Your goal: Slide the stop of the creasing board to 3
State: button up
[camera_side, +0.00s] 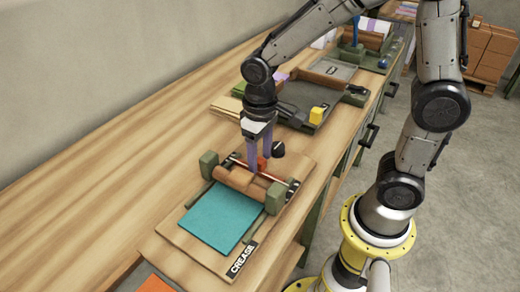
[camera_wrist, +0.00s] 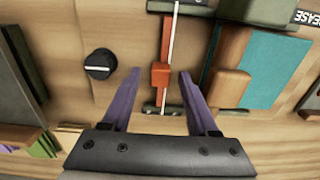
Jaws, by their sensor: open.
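The creasing board (camera_side: 175,240) is a wooden board with a teal sheet (camera_side: 217,217), a wooden roller and a "CREASE" label. Behind the roller a thin rail (camera_side: 288,184) runs crosswise between green end blocks. The red-orange stop (camera_wrist: 160,75) sits on this rail; the side view shows a bit of it (camera_side: 262,163) beside my fingers. My gripper (camera_side: 259,160) points down over the rail. In the wrist view its purple fingers (camera_wrist: 160,80) are open, one on each side of the stop, with gaps showing on both sides. I cannot read any scale numbers.
A black knob (camera_wrist: 100,64) stands on the board to the left of the rail in the wrist view, and close to my gripper in the side view (camera_side: 278,149). A dark tray (camera_side: 295,97) with a yellow block (camera_side: 318,114) lies behind. Bare bench (camera_side: 110,165) is at left.

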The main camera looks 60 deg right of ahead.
aim_at(260, 160)
notch_tip(260, 160, up, 14)
dwell(0.5)
jog(key=shift+f, duration=0.1)
jog(key=s+d+r+t, duration=0.3)
jog(key=s, duration=0.4)
jog(key=s+d+f+t, duration=0.1)
jog(key=s+f+t, duration=0.1)
jog(key=s+f, duration=0.3)
jog(key=shift+s+d+t, duration=0.3)
jog(key=shift+d, duration=0.1)
dwell(2.0)
